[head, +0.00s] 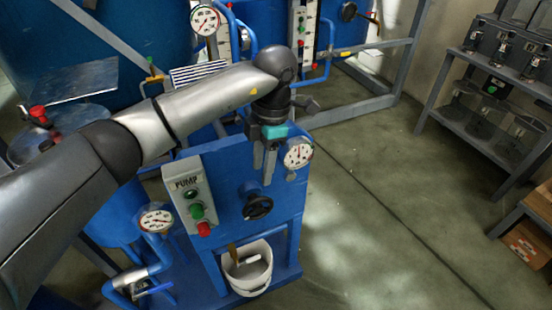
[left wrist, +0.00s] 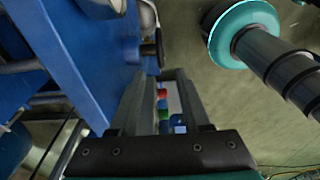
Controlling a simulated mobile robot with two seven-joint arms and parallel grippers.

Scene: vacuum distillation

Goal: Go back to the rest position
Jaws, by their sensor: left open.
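My left arm reaches in from the left in the head view. Its gripper (head: 264,172) points down in front of the blue pump stand, between the PUMP panel (head: 187,192) and a round gauge (head: 298,153). The black handwheel (head: 258,207) is just below the fingertips in the picture; the distance between them is hard to judge. In the left wrist view the two fingers of my left gripper (left wrist: 163,78) stand apart, with no held object visible between them. Small red, green and blue shapes show through the gap, too small to name. My right gripper is in neither view.
The blue pump stand (head: 228,160) is close to my left gripper. A white bucket (head: 248,270) stands low on it, and another gauge (head: 157,220) is at its left. Grey shelves (head: 470,125) hold containers at right. The floor (head: 390,200) between is clear.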

